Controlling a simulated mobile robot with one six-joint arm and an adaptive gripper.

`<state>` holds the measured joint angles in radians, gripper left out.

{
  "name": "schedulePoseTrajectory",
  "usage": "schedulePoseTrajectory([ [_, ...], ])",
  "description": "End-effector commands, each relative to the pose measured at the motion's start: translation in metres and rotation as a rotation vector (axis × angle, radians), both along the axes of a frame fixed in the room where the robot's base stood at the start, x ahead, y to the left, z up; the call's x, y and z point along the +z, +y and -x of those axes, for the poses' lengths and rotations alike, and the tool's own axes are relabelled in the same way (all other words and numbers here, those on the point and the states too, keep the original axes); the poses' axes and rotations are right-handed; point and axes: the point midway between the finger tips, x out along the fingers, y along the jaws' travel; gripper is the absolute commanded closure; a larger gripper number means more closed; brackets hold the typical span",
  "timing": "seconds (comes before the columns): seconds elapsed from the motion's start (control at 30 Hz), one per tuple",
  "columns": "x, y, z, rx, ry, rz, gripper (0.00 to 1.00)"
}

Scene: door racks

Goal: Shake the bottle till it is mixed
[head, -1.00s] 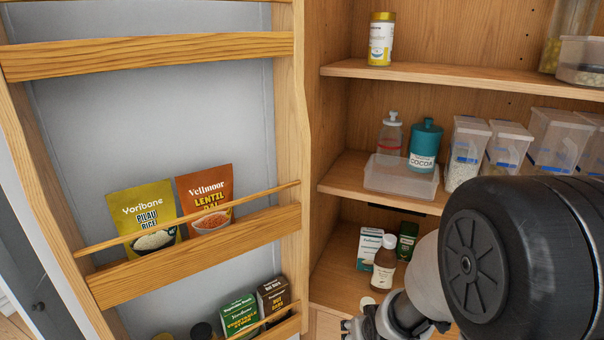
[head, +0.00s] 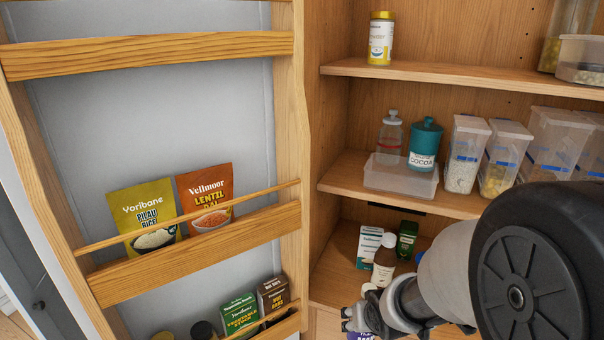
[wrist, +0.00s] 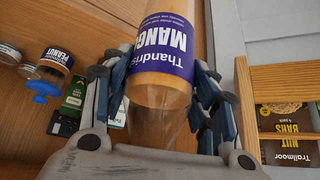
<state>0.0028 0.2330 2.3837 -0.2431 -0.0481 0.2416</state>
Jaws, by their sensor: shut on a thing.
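My gripper (wrist: 160,100) is shut around a bottle (wrist: 165,50) with a purple label reading "Thandri" and "MANG". The fingers clasp it from both sides in the wrist view. Its contents look orange-brown, and the end nearest my palm looks clearer. Whether the contents are even throughout cannot be told. The label's letters are inverted in the wrist view. In the head view, my gripper (head: 358,318) is low in front of the cupboard, and only a purple bit of the bottle (head: 361,336) shows at the bottom edge.
A white-capped bottle (head: 388,241) and a green box (head: 407,239) stand on the lower shelf behind my gripper. A clear tray (head: 400,182) and tubs stand on the shelf above. The door rack (head: 200,255) at left holds pouches and boxes.

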Motion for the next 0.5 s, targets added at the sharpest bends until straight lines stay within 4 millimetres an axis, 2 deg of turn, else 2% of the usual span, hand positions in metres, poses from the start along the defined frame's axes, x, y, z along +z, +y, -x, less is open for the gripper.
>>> schedulePoseTrajectory([
  [0.07, -0.016, -0.002, 0.001, -0.007, 0.007, 0.004, 0.9],
  [0.1, -0.033, -0.002, 0.003, -0.006, 0.015, 0.007, 0.9],
  [0.17, -0.044, -0.002, 0.002, -0.003, 0.008, 0.007, 0.9],
  [0.2, -0.037, -0.002, 0.0, -0.004, -0.002, 0.007, 0.9],
  [0.27, -0.005, -0.002, -0.004, -0.002, -0.021, 0.008, 0.9],
  [0.4, 0.01, -0.001, 0.0, 0.001, -0.004, 0.007, 0.9],
  [0.5, 0.011, -0.002, 0.0, -0.003, -0.001, 0.008, 0.9],
])
